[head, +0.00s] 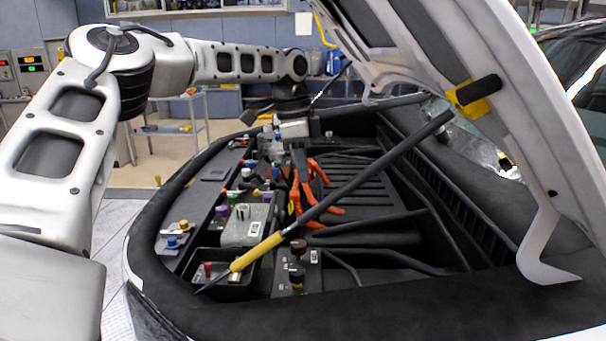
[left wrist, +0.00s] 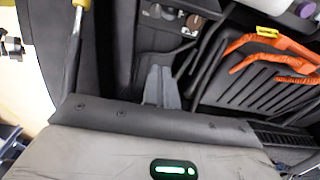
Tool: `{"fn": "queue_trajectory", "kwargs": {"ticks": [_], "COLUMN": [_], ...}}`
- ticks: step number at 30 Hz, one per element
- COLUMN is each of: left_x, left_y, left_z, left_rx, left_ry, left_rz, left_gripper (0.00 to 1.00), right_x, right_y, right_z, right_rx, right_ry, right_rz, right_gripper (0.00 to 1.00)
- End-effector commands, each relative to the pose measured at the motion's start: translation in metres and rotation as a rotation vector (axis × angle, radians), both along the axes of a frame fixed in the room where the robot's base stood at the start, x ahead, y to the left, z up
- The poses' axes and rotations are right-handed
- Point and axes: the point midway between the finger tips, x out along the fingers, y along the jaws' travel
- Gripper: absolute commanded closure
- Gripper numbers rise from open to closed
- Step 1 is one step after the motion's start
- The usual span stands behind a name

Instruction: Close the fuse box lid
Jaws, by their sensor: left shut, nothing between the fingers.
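An open black box (head: 243,292) with small red parts inside sits at the near left of the engine bay and looks like the fuse box. I cannot clearly make out its lid. A yellow-handled rod (head: 258,253) crosses over the box; the handle also shows in the left wrist view (left wrist: 75,35). My left gripper (head: 298,165) points down over the far-middle part of the bay, beyond the box. In the left wrist view its grey fingers (left wrist: 161,87) are together and empty. My right gripper is not in view.
Orange cables (head: 302,190) lie near my left gripper. Dark caps (head: 297,250) stand right of the box, and a grey block (head: 246,222) behind it. The raised hood (head: 520,100) hangs over the right side. The padded bay edge (head: 400,312) runs along the front.

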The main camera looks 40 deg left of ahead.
Motion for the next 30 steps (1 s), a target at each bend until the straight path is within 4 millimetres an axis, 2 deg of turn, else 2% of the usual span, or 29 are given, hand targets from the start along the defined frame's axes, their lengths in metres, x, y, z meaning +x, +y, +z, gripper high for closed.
{"fn": "queue_trajectory", "kwargs": {"ticks": [5, 16, 18, 21, 30], "left_x": [0.001, 0.008, 0.001, -0.008, -0.017], "left_y": [-0.002, -0.01, 0.001, 0.01, 0.02], "left_z": [-0.023, -0.099, -0.091, -0.089, -0.089], "left_rx": [0.0, 0.003, 0.0, 0.001, 0.001], "left_ry": [0.006, 0.007, -0.002, -0.001, -0.001], "left_rz": [0.0, 0.002, 0.005, 0.005, 0.003], "left_gripper": [1.0, 1.0, 1.0, 1.0, 1.0], "right_x": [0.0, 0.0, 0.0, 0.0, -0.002], "right_y": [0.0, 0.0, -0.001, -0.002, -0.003], "right_z": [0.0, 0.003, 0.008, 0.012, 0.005], "right_rx": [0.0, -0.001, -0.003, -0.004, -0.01], "right_ry": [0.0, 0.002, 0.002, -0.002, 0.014], "right_rz": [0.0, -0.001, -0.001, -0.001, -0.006], "right_gripper": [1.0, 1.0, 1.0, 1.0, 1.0]}}
